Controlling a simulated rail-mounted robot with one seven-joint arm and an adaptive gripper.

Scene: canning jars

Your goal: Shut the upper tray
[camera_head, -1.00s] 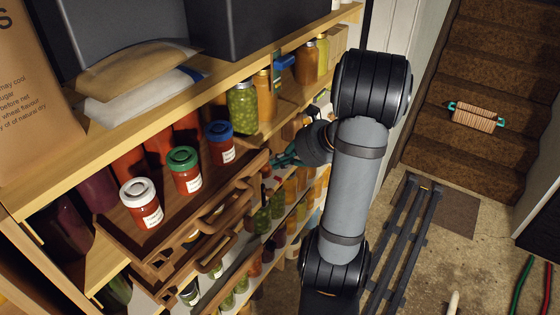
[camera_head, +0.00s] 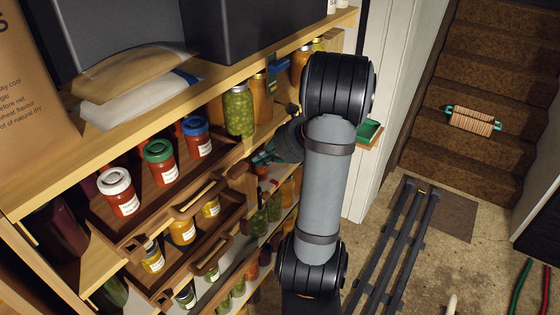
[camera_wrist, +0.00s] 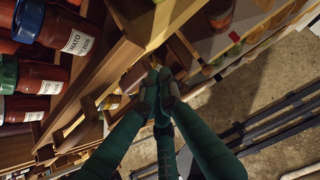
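The blue-lidded jar also shows in the wrist view (camera_wrist: 65,38). My gripper (camera_head: 262,156) is at the tray's right front end. In the wrist view its teal fingers (camera_wrist: 155,82) are closed together, empty, close to the wooden front edge; I cannot tell whether they touch it.
A lower tray (camera_head: 166,284) with yellow jars (camera_head: 182,230) sticks out beneath the upper one. A green pickle jar (camera_head: 238,110) stands on the shelf to the right. A green box (camera_head: 369,131) is by the white door frame.

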